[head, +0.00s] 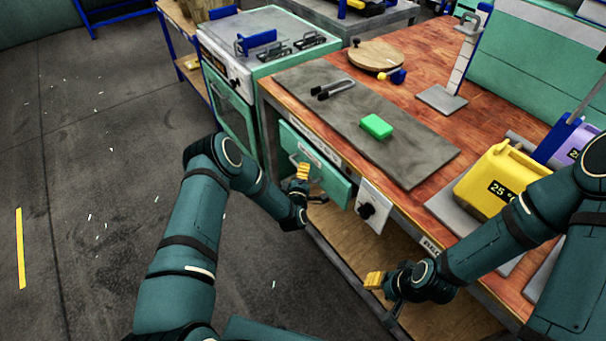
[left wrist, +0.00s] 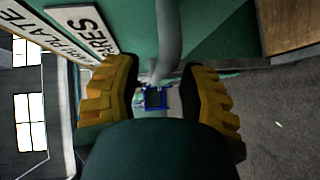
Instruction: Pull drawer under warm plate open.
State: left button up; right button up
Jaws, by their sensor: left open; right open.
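The grey warm plate (head: 330,105) lies on the wooden bench top. Under it is the green drawer front (head: 332,182) with a white label (head: 318,151). The drawer's handle is partly hidden by my left gripper in the head view; in the left wrist view the grey handle bar (left wrist: 168,45) shows between the two yellow fingers. My left gripper (head: 303,172) is open at the handle, and it also shows in the left wrist view (left wrist: 163,90). I cannot tell whether a finger touches the bar. My right gripper (head: 374,281) is open and empty, low in front of the bench.
A green sponge-like block (head: 376,126) and dark tongs (head: 333,89) lie on the plate. A control knob box (head: 372,208) sits right of the drawer. A green-and-white stove (head: 262,60) stands left of the bench. A yellow container (head: 497,182) stands right.

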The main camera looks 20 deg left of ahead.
pick_arm(q)
jog(key=shift+w+f, duration=0.1)
jog(key=shift+w, duration=0.5)
grip_shut()
jog(key=shift+s+a, duration=0.1)
jog(key=shift+s, duration=0.05)
